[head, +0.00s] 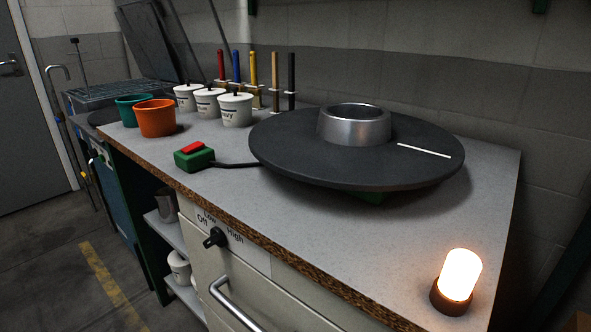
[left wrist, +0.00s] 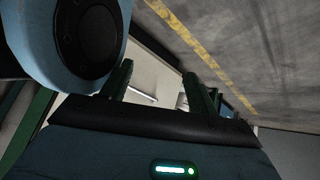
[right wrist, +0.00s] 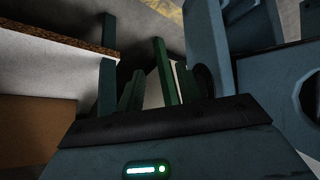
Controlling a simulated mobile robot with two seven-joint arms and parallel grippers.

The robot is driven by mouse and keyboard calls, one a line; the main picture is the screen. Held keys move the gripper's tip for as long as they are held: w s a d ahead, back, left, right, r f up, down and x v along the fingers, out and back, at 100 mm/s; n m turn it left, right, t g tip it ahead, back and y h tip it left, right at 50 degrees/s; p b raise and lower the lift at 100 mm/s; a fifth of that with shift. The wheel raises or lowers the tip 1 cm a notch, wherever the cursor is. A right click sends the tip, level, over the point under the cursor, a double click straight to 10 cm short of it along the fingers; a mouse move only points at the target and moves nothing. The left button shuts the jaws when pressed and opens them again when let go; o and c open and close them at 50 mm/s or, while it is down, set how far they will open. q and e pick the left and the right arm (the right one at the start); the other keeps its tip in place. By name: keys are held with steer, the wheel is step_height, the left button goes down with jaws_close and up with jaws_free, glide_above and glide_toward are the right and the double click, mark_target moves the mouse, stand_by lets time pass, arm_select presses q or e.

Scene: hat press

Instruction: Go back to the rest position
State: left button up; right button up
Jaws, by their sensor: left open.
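My left gripper (left wrist: 157,88) is open and empty in the left wrist view, its two dark green fingers spread apart. Behind it are a pale cabinet front with a handle and the floor with a yellow line. My right gripper (right wrist: 160,88) shows in the right wrist view among several dark green upright bars. I cannot clearly tell its fingers from the bars behind, and I see nothing held. Neither gripper shows in the head view. The grey worktop (head: 350,222) carries a dark round turntable (head: 270,150) with a metal ring (head: 353,128) on it.
A lit lamp (head: 460,275) stands at the worktop's front right corner. A green box with a red button (head: 192,148), an orange pot (head: 155,118), a green pot (head: 130,105), white lidded pots (head: 236,110) and coloured upright sticks stand to the left. A knob (head: 214,238) is on the front.

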arm_select(q)
steer(key=s+g+y, duration=0.1)
steer(key=s+g, duration=0.1)
steer(key=s, duration=0.7)
steer(key=w+r+t+p, duration=0.2)
steer(key=w+r+p, duration=0.2)
steer(key=r+p, duration=1)
steer(key=w+r+t+p, duration=0.1)
steer(key=w+r+p, duration=0.3)
steer(key=r+p, duration=1)
steer(key=shift+d+m+t+p, duration=0.4)
steer(key=shift+p, duration=0.3)
arm_select(e)
steer(key=w+r+t, duration=0.1)
steer(key=w+r, duration=0.2)
steer(key=r, duration=1.1)
steer(key=w+a+r+t, duration=0.1)
steer(key=w+r+t, duration=0.1)
steer(key=r, duration=1.2)
steer(key=shift+w+a+r, duration=0.15)
steer(key=shift+w+r, duration=0.25)
steer(key=shift+w, duration=0.4)
arm_select(q)
steer(key=shift+w+r, duration=0.1)
steer(key=shift+w, duration=0.05)
arm_select(e)
steer(key=shift+w, duration=0.15)
steer(key=shift+r, duration=0.1)
